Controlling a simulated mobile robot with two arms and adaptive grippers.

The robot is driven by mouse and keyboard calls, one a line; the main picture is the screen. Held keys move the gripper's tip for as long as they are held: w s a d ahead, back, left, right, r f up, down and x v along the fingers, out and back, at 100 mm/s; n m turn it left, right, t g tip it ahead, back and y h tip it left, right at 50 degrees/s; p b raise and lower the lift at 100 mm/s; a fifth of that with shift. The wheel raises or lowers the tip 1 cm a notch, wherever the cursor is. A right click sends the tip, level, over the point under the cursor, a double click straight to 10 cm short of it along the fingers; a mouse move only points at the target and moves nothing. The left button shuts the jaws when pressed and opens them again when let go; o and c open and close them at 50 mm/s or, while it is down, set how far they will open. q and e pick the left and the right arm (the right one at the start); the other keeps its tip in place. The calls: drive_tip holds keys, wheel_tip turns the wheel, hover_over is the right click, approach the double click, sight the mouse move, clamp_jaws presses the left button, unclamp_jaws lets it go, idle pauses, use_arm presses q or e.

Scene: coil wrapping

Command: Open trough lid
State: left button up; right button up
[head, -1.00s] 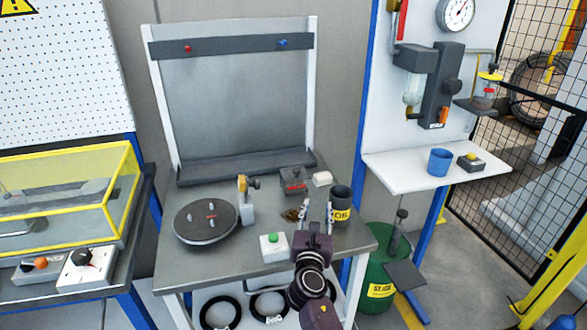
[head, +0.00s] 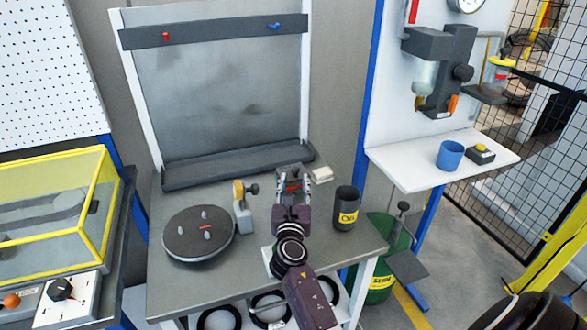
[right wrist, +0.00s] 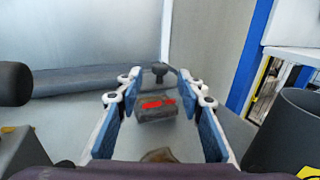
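A small dark grey box with a red label (right wrist: 155,107) and a dark knob (right wrist: 160,70) sits on the table. In the head view the box (head: 291,186) is partly hidden by my gripper. My right gripper (head: 293,181) is open, with the box between its fingers in the picture; no contact is visible. In the right wrist view both blue finger pads of the gripper (right wrist: 160,88) stand apart with nothing held. A long dark grey tray (head: 235,168) runs along the foot of the upright panel. Which part is the trough lid I cannot tell. My left gripper is not in view.
A round dark turntable (head: 198,236), a post with a yellow top (head: 242,205) and a dark labelled cup (head: 346,210) stand on the table (head: 180,285). A white block (head: 321,174) lies beside the box. A yellow-framed clear case (head: 60,200) stands at left.

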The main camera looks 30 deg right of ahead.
sight(295, 173)
drive_tip(key=shift+x, duration=3.1)
clamp_jaws()
